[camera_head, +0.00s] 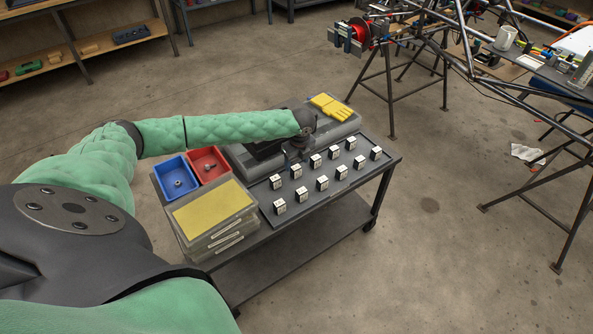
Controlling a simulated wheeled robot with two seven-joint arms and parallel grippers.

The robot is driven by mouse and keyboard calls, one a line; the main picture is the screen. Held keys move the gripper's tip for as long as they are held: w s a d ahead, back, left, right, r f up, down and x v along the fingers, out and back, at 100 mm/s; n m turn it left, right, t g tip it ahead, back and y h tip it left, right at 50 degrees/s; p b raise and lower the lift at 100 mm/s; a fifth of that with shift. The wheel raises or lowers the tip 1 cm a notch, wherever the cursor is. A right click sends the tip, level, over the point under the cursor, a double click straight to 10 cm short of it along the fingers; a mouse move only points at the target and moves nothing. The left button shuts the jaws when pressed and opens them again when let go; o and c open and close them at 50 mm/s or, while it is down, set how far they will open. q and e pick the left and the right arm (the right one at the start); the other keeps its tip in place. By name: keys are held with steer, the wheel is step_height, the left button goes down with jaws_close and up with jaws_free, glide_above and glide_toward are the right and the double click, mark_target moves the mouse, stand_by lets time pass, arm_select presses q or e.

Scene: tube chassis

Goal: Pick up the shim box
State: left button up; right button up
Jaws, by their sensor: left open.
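Several small black-and-white boxes, which look like the shim boxes (322,183), stand in rows on a dark tray (335,200) on top of a cart. Which one the task means cannot be told. My left arm reaches across the cart from the left. My left gripper (299,157) points down at the far left edge of the tray, close to the back row of boxes. It is open, and I see no box held in it. The gripper's wrist hides part of the cart top behind it. My right gripper is out of view.
A blue bin (176,179) and a red bin (207,164) sit at the cart's left, behind a stacked case with a yellow top (214,207). A tube frame (470,60) stands at right; floor between is clear.

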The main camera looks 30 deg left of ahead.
mark_target(296, 167)
arm_select(q)
steer(key=f, duration=0.2)
steer(key=f+p, duration=0.1)
steer(key=shift+w+a+f, duration=0.15)
steer(key=shift+a+f, duration=0.05)
steer(key=shift+a, duration=0.1)
steer(key=shift+f, duration=0.65)
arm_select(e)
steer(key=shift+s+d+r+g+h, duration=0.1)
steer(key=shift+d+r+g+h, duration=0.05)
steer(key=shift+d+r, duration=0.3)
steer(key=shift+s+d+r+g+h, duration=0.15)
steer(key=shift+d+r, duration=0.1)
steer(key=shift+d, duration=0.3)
arm_select(q)
steer(key=shift+c, duration=0.4)
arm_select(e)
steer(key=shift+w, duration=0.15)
arm_select(q)
steer(key=c, duration=1)
